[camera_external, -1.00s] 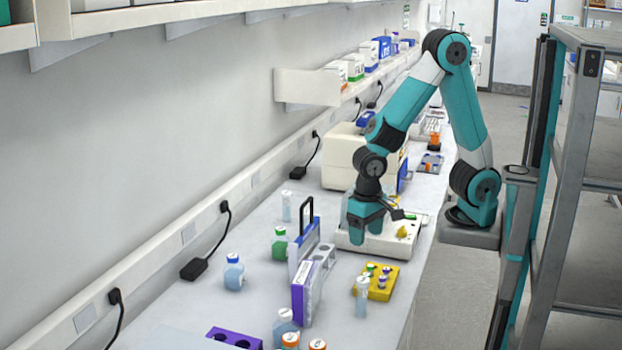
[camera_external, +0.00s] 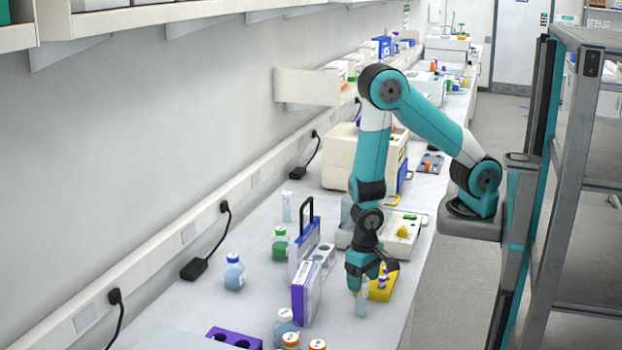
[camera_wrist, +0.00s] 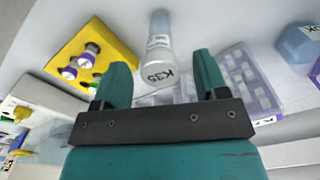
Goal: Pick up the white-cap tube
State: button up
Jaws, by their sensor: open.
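The white-cap tube (camera_external: 361,305) stands on the bench near its front edge, with its top hidden behind my gripper (camera_external: 364,284) in the external view. In the wrist view the tube (camera_wrist: 160,48) has a pale blue body and a whitish cap marked "K35". The cap shows between the two teal fingers of my gripper (camera_wrist: 161,72). I cannot tell how far the fingertips reach down beside the cap.
A yellow rack (camera_external: 382,288) with small vials stands close beside the tube, also seen in the wrist view (camera_wrist: 112,52). A purple-and-white box (camera_external: 303,290) and a blue-capped bottle (camera_external: 234,273) stand to the left.

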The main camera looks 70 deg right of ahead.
aim_at(363, 289)
jog(key=shift+f+p, duration=0.55)
jog(key=shift+f, duration=1.3)
jog(key=c, duration=1)
